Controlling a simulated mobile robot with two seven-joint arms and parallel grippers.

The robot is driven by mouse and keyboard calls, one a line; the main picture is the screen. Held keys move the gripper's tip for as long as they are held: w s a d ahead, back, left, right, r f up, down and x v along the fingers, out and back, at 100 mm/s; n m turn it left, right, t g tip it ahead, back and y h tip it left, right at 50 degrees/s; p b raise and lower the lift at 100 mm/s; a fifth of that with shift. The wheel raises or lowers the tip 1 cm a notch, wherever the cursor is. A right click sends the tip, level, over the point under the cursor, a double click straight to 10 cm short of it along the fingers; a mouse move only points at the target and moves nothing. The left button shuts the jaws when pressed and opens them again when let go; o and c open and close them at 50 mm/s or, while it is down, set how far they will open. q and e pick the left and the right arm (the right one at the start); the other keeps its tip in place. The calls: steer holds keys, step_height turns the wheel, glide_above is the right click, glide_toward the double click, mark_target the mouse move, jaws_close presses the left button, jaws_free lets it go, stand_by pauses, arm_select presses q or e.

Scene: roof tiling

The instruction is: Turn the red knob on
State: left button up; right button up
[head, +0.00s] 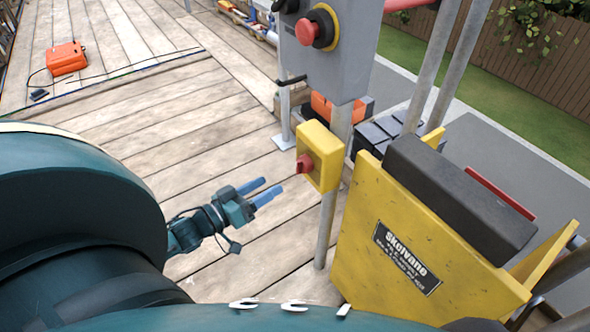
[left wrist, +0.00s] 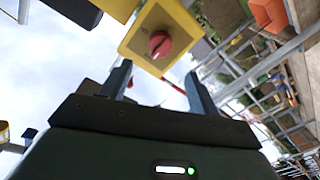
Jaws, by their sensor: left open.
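The red knob (head: 304,164) sits on the left-facing side of a small yellow box (head: 321,152) mounted on a metal post. My left gripper (head: 267,191) is open and empty, to the left of the knob and a little lower, with its blue fingers pointing toward the box and apart from it. In the left wrist view the knob (left wrist: 160,44) is ahead, roughly between and beyond the two open fingertips (left wrist: 158,80). A dark slot line crosses its face. My right gripper does not show.
A grey control box (head: 330,50) with a red mushroom button (head: 315,30) is above on the same post. A yellow panel labelled Skelvane (head: 400,250) stands to the right. An orange case (head: 66,57) lies on the wooden deck at the far left.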

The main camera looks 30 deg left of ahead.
mark_target(297, 168)
arm_select(q)
steer(key=b+x, duration=0.1)
steer(key=x, duration=0.7)
steer(key=shift+w, duration=0.1)
steer(key=shift+w+d, duration=0.3)
steer(key=shift+w, duration=0.35)
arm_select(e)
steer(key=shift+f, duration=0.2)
arm_select(q)
steer(key=shift+c, duration=0.2)
steer(key=c, duration=0.9)
steer(key=shift+c, duration=0.2)
